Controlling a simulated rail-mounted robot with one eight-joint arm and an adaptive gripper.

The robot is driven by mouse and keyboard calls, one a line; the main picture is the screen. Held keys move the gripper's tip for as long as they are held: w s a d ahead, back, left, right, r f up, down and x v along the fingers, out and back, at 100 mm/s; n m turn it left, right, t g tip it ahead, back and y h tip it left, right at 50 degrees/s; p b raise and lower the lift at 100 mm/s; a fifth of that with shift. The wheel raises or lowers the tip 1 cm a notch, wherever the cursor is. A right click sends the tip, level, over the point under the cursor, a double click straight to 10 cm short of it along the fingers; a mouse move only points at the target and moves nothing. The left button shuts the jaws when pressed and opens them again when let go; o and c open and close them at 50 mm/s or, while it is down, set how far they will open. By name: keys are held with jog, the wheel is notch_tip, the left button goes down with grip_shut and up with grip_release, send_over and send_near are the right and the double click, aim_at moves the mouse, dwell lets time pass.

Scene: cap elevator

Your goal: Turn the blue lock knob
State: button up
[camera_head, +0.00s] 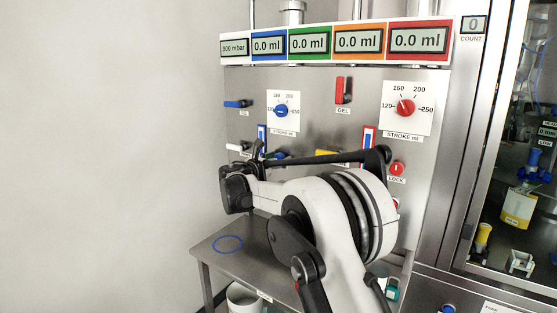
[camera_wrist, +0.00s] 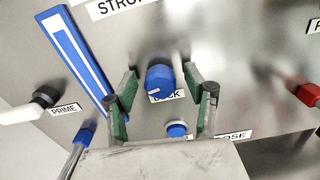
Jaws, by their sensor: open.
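The blue lock knob (camera_wrist: 159,79) is on the steel panel in the wrist view, above a partly covered LOCK label (camera_wrist: 172,97). Its pointer mark shows on the lower part of its face. My gripper (camera_wrist: 160,72) is open, with one green-padded finger on each side of the knob. A gap shows between the knob and each finger; I cannot tell how deep the fingers reach. In the head view my gripper is small and dark against the panel, and the arm and wrist cover much of the area around it.
A blue-and-white gauge strip (camera_wrist: 76,58) lies left of the knob. A smaller blue button (camera_wrist: 177,129) is below it, and a blue-ended lever (camera_wrist: 86,132) is lower left. A red knob (camera_wrist: 309,94) is far right. A steel shelf (camera_head: 205,250) juts out below the panel.

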jog(key=shift+w+d, duration=0.1)
jog(key=shift+w, duration=0.05)
jog(key=c, duration=1.1)
